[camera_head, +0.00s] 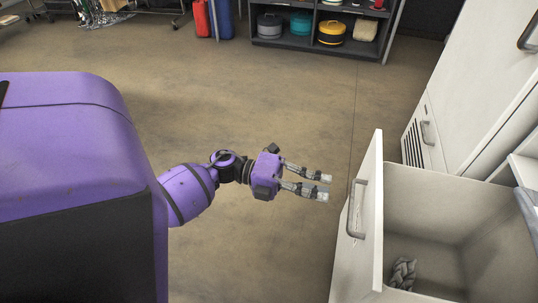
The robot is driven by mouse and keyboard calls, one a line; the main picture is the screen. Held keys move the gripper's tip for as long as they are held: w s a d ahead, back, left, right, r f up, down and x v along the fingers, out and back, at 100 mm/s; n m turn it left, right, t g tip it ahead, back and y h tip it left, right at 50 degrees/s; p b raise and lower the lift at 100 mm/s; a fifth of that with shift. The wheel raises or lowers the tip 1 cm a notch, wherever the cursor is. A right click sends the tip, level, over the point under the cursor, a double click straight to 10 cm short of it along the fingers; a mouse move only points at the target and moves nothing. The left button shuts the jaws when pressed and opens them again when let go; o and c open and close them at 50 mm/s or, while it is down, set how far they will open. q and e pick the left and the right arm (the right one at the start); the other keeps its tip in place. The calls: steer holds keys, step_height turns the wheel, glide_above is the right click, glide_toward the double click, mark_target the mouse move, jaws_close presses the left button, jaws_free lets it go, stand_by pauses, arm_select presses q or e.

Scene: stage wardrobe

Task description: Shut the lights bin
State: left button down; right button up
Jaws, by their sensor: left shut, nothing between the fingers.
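The lights bin seems to be the white pull-out drawer (367,225) at the lower right; no label is readable. It stands open, with its inside showing. A grey handle (355,209) is on its front, facing left. A small grey braided thing (402,273) lies on the bin's floor. My left gripper (328,186) is shut and empty, a little to the left of the bin front and handle, apart from them in the picture. Its fingers point right, toward the front. My right gripper is out of view.
White cabinet fronts with handles (426,133) rise behind the bin at the right. A dark shelf (310,43) with round boxes stands at the back. Red (202,18) and blue (223,18) upright items are left of it. The brown floor (250,110) between is clear.

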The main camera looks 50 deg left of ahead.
mark_target(373, 199)
arm_select(q)
steer(key=b+x, duration=0.1)
steer(key=x, duration=0.8)
steer(key=shift+w+d+b, duration=0.15)
steer(key=shift+w+b, duration=0.05)
steer(key=shift+b, duration=0.1)
steer(key=shift+d, duration=0.1)
steer(key=shift+w+d, duration=0.1)
steer(key=shift+w+d, duration=0.15)
steer(key=shift+d, duration=0.05)
steer(key=x, duration=3.6)
steer(key=shift+a, duration=0.15)
